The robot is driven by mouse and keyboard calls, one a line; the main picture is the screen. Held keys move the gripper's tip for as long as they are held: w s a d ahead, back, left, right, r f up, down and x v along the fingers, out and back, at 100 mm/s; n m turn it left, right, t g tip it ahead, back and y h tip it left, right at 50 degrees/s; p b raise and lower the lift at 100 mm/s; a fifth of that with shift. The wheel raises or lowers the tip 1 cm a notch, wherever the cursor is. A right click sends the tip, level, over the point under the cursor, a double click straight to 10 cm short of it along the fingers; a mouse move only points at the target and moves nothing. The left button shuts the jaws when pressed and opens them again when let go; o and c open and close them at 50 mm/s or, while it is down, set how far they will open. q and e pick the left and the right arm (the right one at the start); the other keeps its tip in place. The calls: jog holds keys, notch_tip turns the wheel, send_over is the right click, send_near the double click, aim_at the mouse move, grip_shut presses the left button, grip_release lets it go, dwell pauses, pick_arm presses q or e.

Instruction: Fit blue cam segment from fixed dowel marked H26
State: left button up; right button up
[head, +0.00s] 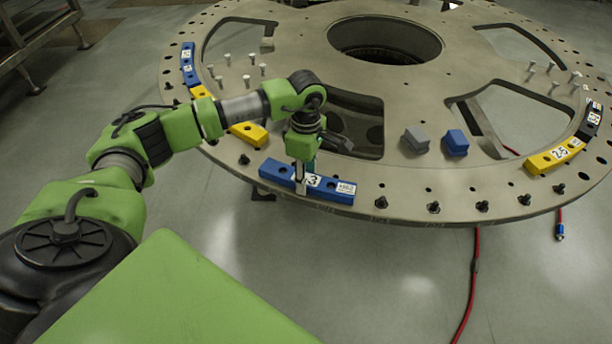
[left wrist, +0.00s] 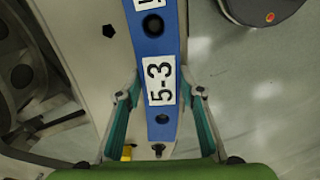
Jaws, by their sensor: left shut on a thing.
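A long blue cam segment (head: 330,190) lies along the near rim of the turret plate (head: 400,180). In the left wrist view the blue cam segment (left wrist: 158,125) shows a white label reading 5-3 and dark holes. My left gripper (head: 301,184) points down over it and is shut on it. In the left wrist view my left gripper (left wrist: 161,97) has one finger on each side of it. I cannot tell whether it sits flat on the plate. No H26 mark is readable. My right gripper is not in view.
Black dowels (head: 434,207) stand along the near rim to the right. A yellow segment (head: 250,133) is left of my gripper, another (head: 553,157) at right. A grey block (head: 415,140) and a small blue block (head: 456,142) lie inward. Upright pale pins (head: 246,80) stand further back.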

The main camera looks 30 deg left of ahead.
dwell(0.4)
pick_arm(q)
jog(key=o, duration=1.5)
jog(key=shift+c, duration=0.2)
notch_tip(320, 180, up, 12)
